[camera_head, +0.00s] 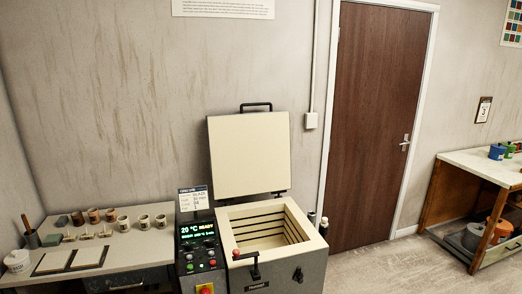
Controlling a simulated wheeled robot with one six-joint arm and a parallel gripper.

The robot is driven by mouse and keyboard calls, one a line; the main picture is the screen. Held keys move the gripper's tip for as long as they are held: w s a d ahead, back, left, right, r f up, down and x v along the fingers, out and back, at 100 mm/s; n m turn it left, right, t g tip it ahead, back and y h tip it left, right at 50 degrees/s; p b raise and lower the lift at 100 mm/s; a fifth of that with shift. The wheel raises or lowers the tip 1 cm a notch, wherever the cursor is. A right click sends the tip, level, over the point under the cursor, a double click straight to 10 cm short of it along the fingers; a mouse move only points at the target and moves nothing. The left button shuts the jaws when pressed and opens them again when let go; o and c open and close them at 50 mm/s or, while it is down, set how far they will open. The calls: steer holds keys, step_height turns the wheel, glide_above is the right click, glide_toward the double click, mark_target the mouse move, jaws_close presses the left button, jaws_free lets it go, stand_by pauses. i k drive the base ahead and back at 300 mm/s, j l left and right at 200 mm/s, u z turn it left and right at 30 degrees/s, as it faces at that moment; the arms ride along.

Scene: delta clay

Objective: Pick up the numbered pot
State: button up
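Three small pale pots stand in a row on the table (35,275) at the left: one (123,224), another (143,222) and a third (161,221) nearest the kiln. Each has a dark mark on its side, too small to read as a number. Three brownish pots, the left one (77,218), the middle one (93,215) and the right one (110,214), stand to their left. My gripper is not in view.
An open, seemingly empty kiln (285,247) stands right of the table, lid (250,154) raised; its panel (200,246) reads 20 °C READY. Small stands (86,236), two pale slabs (53,262) and a white tub (17,260) share the table.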

mark_target(124, 224)
steer(key=u, duration=1.3)
